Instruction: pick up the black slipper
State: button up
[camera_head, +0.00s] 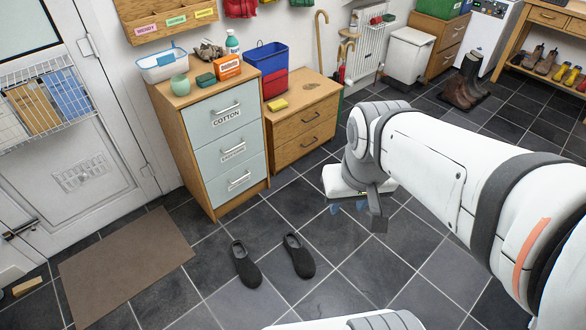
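Two black slippers lie on the dark tiled floor in the head view. The left slipper (246,264) is nearer the brown mat, and the right slipper (298,256) lies a short gap to its right. Both have their toes toward the bottom of the picture. My gripper (348,206) hangs from my white arm, above the floor, up and to the right of the slippers and apart from both. Its fingers are small and partly hidden by the wrist, so I cannot tell if they are open. I see nothing held in it.
A brown mat (125,262) lies left of the slippers. A drawer cabinet (212,145) and a lower wooden cabinet (300,130) stand behind them. A small wooden block (27,287) lies by the door. Tall boots (465,82) stand at the back right. The tiles around the slippers are clear.

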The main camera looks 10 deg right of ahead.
aim_at(305, 264)
jog(key=u, duration=0.1)
jog(key=i, duration=0.9)
jog(key=z, duration=0.1)
